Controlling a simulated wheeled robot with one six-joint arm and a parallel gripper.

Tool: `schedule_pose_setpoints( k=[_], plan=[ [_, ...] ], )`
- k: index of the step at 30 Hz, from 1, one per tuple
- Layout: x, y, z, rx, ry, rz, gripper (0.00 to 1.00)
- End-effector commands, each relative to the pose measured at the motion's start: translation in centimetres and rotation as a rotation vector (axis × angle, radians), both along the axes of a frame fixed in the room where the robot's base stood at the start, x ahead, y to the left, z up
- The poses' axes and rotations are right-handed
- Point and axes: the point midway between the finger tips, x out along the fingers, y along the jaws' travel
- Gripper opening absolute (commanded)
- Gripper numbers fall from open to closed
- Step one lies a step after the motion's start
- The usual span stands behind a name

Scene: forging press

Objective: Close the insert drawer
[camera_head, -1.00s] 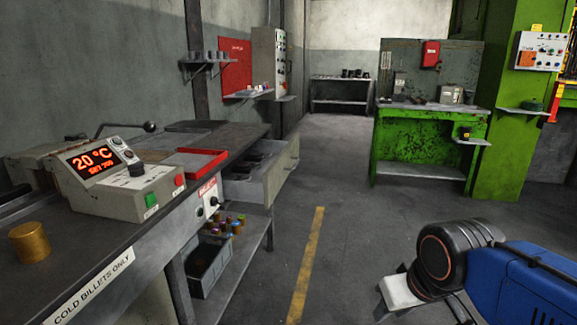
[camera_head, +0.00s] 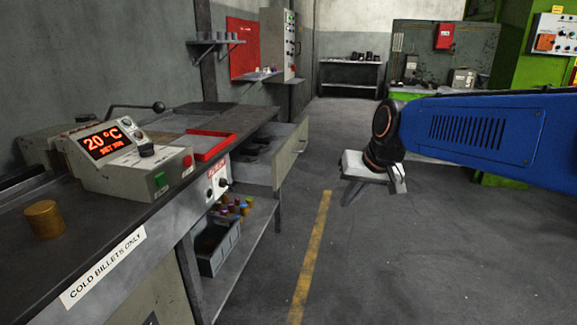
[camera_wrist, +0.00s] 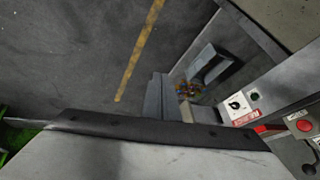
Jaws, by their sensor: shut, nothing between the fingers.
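The insert drawer (camera_head: 286,160) juts out from the far end of the workbench, open, with dark pieces lying inside. Its pale front panel faces the aisle. My gripper (camera_head: 372,180) hangs over the aisle to the right of the drawer in the picture, apart from it. It is shut and empty, though its fingertips are small and partly hidden. In the wrist view a grey box edge (camera_wrist: 154,98), perhaps part of the drawer, shows beyond a broad grey surface that hides much of the lower frame.
The workbench (camera_head: 150,215) carries a temperature controller (camera_head: 120,165), a brass billet (camera_head: 44,219) and a red tray (camera_head: 208,146). A grey bin (camera_head: 217,250) and coloured pieces sit on the shelf below. The floor along the yellow line (camera_head: 312,255) is clear.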

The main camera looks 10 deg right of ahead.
Motion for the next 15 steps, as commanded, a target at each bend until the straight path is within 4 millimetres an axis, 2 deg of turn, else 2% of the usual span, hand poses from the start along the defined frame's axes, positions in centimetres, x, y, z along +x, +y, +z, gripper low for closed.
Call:
schedule_pose_setpoints(
  k=[1,7,15],
  plan=[
    [2.0,0.3,0.4,0.015,-0.001,-0.007,0.00],
    [9.4,1.3,1.7,0.078,-0.018,-0.038,0.00],
    [19.6,2.5,2.2,0.162,-0.037,-0.085,0.00]
  ],
)
